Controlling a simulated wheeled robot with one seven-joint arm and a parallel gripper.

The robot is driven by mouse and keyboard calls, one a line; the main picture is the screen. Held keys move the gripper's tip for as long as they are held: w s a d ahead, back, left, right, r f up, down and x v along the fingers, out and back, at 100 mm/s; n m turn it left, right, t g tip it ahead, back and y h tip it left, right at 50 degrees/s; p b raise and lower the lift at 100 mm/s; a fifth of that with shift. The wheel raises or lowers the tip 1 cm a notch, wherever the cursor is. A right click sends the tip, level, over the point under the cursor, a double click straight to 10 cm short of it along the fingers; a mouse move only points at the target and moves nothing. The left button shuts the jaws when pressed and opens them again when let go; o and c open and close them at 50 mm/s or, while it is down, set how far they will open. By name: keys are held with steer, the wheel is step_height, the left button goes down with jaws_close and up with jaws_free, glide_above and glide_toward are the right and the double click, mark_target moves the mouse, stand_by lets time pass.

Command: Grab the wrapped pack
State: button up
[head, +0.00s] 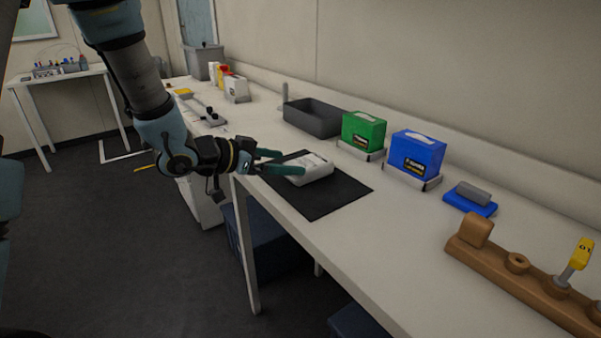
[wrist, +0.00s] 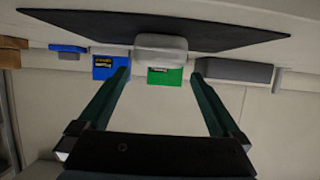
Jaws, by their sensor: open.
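The wrapped pack (head: 311,171) is a white, rounded bundle with faint print, lying on a black mat (head: 335,196) on the white bench. In the wrist view the pack (wrist: 161,48) shows beyond the fingertips, roughly centred between them, with the mat (wrist: 240,34) around it. My gripper (head: 287,162) is open, its two green fingers pointing at the pack from the left in the head view. In the wrist view the fingers (wrist: 160,78) are wide apart with nothing held. The head view does not show clearly whether a finger touches the pack.
Behind the mat stand a grey bin (head: 313,117), a green box (head: 362,134) and a blue box (head: 416,154). A blue pad with a grey block (head: 471,198) and a wooden rack (head: 515,262) lie to the right. The bench's front edge is close to the mat.

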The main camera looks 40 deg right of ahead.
mark_target(302, 163)
steer(key=x, duration=0.3)
steer(key=shift+d+f, duration=0.1)
steer(key=shift+d, duration=0.1)
steer(key=p+x, duration=0.2)
steer(key=x, duration=0.2)
steer(key=shift+s+d, duration=0.15)
steer(key=shift+d, duration=0.2)
steer(key=shift+d+f, duration=0.3)
steer(key=shift+d, duration=0.05)
